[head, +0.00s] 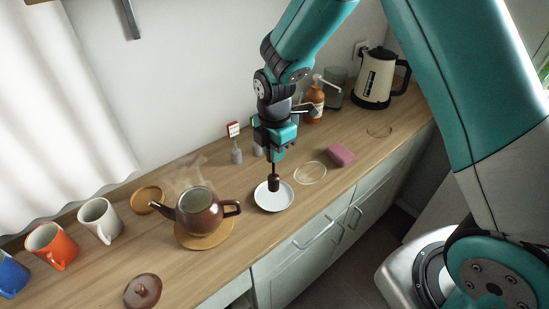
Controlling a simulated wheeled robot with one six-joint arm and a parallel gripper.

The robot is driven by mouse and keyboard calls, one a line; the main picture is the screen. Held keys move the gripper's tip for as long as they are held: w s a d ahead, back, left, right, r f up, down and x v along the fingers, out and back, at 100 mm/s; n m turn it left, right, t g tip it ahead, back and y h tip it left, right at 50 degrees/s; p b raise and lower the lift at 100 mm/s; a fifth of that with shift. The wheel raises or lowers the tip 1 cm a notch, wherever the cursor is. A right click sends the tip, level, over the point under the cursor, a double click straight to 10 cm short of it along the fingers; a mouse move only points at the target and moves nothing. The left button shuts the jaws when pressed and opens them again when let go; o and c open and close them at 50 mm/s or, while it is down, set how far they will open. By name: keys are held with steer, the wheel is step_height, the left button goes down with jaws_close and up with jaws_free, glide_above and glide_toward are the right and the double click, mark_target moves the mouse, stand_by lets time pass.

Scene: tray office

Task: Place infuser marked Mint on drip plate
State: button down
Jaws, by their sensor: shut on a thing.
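My gripper (275,151) points down over the counter and is shut on the thin upright stem of a dark infuser (273,184). The infuser's dark cylindrical body hangs upright over the white round plate (268,205), which looks like the drip plate. I cannot tell whether its bottom touches the plate. No Mint marking is readable on the infuser from here.
A steaming brown teapot (200,212) on a round wooden mat stands left of the plate. A glass ring-like dish (310,173) and pink block (341,155) lie to the right. A red-tagged grey holder (236,151) stands behind. Mugs (101,220) are at left.

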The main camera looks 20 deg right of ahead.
mark_target(274, 176)
steer(key=shift+f, duration=1.7)
steer(key=shift+f, duration=0.15)
steer(key=c, duration=1.1)
jaws_free()
steer(key=r+b, duration=0.1)
steer(key=r, duration=0.7)
steer(key=r+b, duration=0.1)
steer(key=r, duration=0.4)
steer(key=shift+s+a+b, duration=0.1)
steer(key=shift+s+b, duration=0.2)
steer(key=s+a+r+m+y, duration=0.1)
steer(key=s+r+m, duration=0.1)
steer(key=s+m, duration=0.3)
steer(key=s+a+r+m+y, duration=0.1)
steer(key=s+a+r+m, duration=0.1)
steer(key=s, duration=0.9)
steer(key=s+a+r+m+y, duration=0.1)
steer(key=s+r+m+y, duration=0.1)
steer(key=s+r+m, duration=0.2)
steer(key=shift+s+a+m, duration=0.15)
steer(key=shift+s+m, duration=0.75)
steer(key=shift+s, duration=0.15)
steer(key=shift+s+a+m, duration=0.1)
steer(key=shift+s+m, duration=0.8)
steer(key=shift+s, duration=0.15)
